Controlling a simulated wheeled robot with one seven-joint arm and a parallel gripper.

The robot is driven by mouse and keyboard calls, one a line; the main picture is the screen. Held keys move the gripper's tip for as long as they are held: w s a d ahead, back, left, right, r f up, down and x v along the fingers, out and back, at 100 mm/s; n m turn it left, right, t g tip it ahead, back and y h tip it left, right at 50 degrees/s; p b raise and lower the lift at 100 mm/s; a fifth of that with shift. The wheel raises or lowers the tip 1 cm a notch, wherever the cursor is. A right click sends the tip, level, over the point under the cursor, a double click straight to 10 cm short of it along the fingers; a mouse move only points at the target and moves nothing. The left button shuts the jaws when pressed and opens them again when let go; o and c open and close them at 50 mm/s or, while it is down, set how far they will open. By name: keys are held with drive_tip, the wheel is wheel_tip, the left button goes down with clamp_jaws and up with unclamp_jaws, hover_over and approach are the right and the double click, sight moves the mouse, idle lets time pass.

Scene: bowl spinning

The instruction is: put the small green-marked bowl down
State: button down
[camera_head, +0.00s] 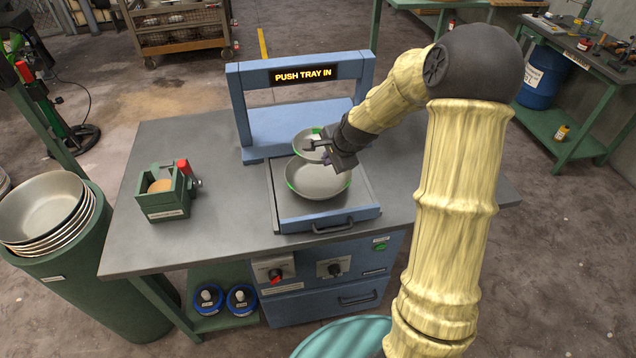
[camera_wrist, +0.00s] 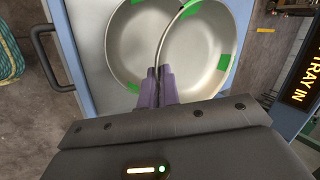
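The small green-marked bowl (camera_head: 305,139) is a grey metal bowl with green patches, at the back of the tray in the head view. In the wrist view it is the right-hand bowl (camera_wrist: 200,48). My gripper (camera_head: 328,157) is at its right side; in the wrist view its purple fingers (camera_wrist: 158,78) are closed on the small bowl's rim. A larger green-marked bowl (camera_head: 318,183) sits on the blue tray (camera_head: 345,216), in front of the small one. The small bowl's rim overlaps the larger bowl in the wrist view. I cannot tell whether the small bowl touches the tray.
A blue frame (camera_head: 240,105) with a lit "PUSH TRAY IN" sign (camera_head: 303,75) stands behind the tray. A green box with a red-topped item (camera_head: 168,194) is on the left of the grey table (camera_head: 230,240). Stacked bowls (camera_head: 45,210) stand further left. The table's left front is clear.

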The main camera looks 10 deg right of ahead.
approach(323, 188)
drive_tip(key=shift+w+a+f, duration=0.1)
drive_tip(key=shift+w+a, duration=0.1)
drive_tip(key=shift+w, duration=0.4)
drive_tip(key=shift+w+a+f, duration=0.1)
drive_tip(key=shift+w+a, duration=0.15)
drive_tip(key=shift+w, duration=0.35)
drive_tip(key=shift+f+p, duration=0.35)
drive_tip(key=shift+f, duration=1.45)
drive_tip(key=shift+f, duration=0.3)
drive_tip(key=c, duration=1.6)
unclamp_jaws()
drive_tip(key=shift+r, duration=0.1)
